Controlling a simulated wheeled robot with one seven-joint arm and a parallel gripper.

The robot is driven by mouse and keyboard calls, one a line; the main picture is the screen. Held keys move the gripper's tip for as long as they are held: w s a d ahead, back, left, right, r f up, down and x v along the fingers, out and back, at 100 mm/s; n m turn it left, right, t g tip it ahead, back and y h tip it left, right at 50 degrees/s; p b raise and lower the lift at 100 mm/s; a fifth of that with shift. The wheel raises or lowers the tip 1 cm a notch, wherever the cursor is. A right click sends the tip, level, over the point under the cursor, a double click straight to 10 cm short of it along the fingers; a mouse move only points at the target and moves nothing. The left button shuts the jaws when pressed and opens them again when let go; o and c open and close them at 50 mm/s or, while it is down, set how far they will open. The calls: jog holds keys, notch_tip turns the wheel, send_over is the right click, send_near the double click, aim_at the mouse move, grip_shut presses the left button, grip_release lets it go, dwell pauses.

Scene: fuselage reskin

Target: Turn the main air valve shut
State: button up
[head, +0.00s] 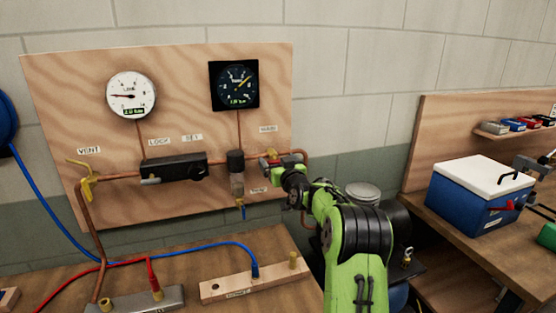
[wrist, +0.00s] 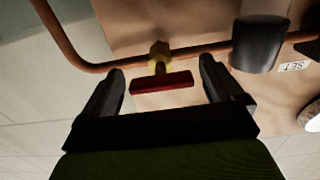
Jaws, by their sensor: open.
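The main air valve has a yellow brass body (wrist: 159,52) and a red bar handle (wrist: 162,83), seen in the wrist view. The handle lies roughly along the line of the copper pipe. In the head view the valve (head: 272,154) sits below the MAIN label, partly hidden by my gripper (head: 283,164). My gripper is open in the wrist view (wrist: 161,66), with one dark finger beyond each end of the red handle. A gap shows between each finger and the handle.
The plywood panel (head: 180,70) carries two gauges, a black regulator block (head: 174,167), a dark filter (head: 236,161) left of the valve and a yellow vent valve (head: 86,182). The bench below holds hoses and a wooden block (head: 235,285). A blue cooler (head: 470,200) stands at right.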

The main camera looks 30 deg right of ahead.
jog(key=c, duration=1)
jog(key=shift+c, duration=0.2)
jog(key=m+b, duration=0.1)
jog(key=m, duration=0.3)
jog(key=shift+m+b, duration=0.3)
jog(key=shift+b, duration=0.1)
jog(key=m, duration=0.4)
jog(key=shift+m+b, duration=0.3)
jog(key=m, duration=0.4)
jog(key=shift+m+p, duration=0.3)
jog(key=shift+m, duration=2)
